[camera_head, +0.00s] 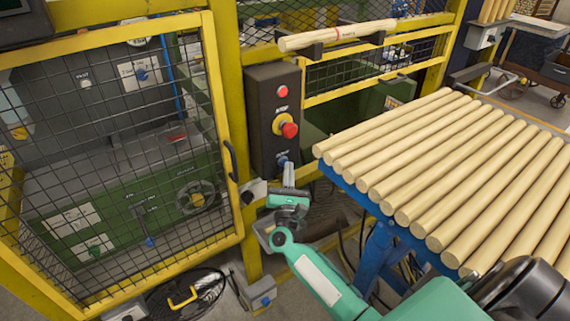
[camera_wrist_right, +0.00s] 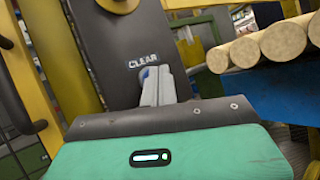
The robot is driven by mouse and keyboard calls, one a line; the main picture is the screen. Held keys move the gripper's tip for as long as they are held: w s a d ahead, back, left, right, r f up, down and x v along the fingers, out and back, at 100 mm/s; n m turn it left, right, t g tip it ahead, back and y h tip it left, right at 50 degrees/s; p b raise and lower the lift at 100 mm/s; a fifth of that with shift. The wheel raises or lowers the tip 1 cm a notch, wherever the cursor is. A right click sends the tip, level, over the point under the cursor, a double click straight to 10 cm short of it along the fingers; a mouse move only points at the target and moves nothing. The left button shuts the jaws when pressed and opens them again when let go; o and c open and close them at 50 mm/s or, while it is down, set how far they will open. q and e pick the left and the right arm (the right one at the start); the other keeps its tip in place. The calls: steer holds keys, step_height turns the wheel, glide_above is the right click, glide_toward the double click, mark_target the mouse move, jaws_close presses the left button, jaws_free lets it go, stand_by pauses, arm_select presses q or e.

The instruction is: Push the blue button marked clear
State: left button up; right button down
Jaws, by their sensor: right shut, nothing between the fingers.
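A dark upright control box (camera_head: 262,100) is fixed to the yellow guard frame. Low on it is the blue button (camera_head: 283,161); in the right wrist view it shows as a sliver of blue (camera_wrist_right: 144,73) just below the white word CLEAR, mostly hidden by my fingers. My right gripper (camera_head: 289,167) is shut and empty, its fingertips right at the blue button. In the right wrist view the closed fingers (camera_wrist_right: 157,84) overlap the button; I cannot tell whether they touch it. My left gripper is not in view.
Above the blue button are a red mushroom button (camera_head: 289,130) on a yellow base and a small red button (camera_head: 282,91). A blue rack of wooden rods (camera_head: 440,165) stands close to the right. A yellow mesh door (camera_head: 120,150) is on the left.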

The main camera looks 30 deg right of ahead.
steer(key=shift+w, duration=0.2)
steer(key=shift+s, duration=0.1)
stand_by(0.4)
steer(key=shift+s+b, duration=0.3)
steer(key=shift+s, duration=0.4)
steer(key=s, duration=0.5)
steer(key=shift+d, duration=0.25)
steer(key=shift+f, duration=0.1)
stand_by(0.5)
